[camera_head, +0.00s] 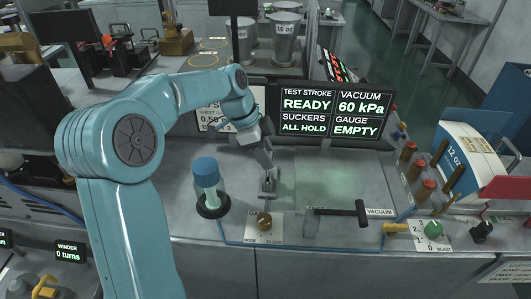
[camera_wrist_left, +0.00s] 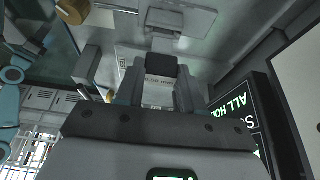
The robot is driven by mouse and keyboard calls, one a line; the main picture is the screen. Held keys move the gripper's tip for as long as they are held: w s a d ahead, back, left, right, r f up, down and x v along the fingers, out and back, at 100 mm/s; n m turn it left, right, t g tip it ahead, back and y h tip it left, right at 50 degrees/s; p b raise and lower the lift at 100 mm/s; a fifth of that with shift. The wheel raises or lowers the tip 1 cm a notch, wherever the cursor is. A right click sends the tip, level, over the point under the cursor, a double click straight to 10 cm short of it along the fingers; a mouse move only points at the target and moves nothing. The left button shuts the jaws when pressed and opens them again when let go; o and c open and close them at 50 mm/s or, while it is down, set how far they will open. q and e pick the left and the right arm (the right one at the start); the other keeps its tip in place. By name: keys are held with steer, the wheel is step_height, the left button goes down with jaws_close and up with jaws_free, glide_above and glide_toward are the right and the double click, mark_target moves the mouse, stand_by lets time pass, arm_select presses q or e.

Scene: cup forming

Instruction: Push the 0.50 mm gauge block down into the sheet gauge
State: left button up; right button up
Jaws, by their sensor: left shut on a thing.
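My left gripper (camera_head: 266,172) reaches down over the middle of the bench, at a small grey metal fixture (camera_head: 268,190) that looks like the sheet gauge. In the left wrist view, its two fingers (camera_wrist_left: 158,92) are shut on a small block with a dark end (camera_wrist_left: 162,65), which I take for the gauge block. The fingers hide most of the block in the head view. I cannot tell whether the block touches the gauge. The display (camera_head: 330,115) reads gauge EMPTY. My right gripper is not in view.
A brass knob (camera_head: 264,220) and a black-handled vacuum lever (camera_head: 345,210) are at the front. Several brown-topped posts (camera_head: 416,165) and a cup box (camera_head: 465,150) stand right. The pale green plate area (camera_head: 340,175) is clear.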

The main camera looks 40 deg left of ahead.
arm_select(q)
steer(key=shift+f+b, duration=1.95)
steer(key=shift+f, duration=0.35)
steer(key=o, duration=1.1)
steer(key=p+v, duration=0.1)
steer(key=v, duration=1.5)
steer(key=shift+r, duration=0.25)
steer(key=shift+d, duration=0.1)
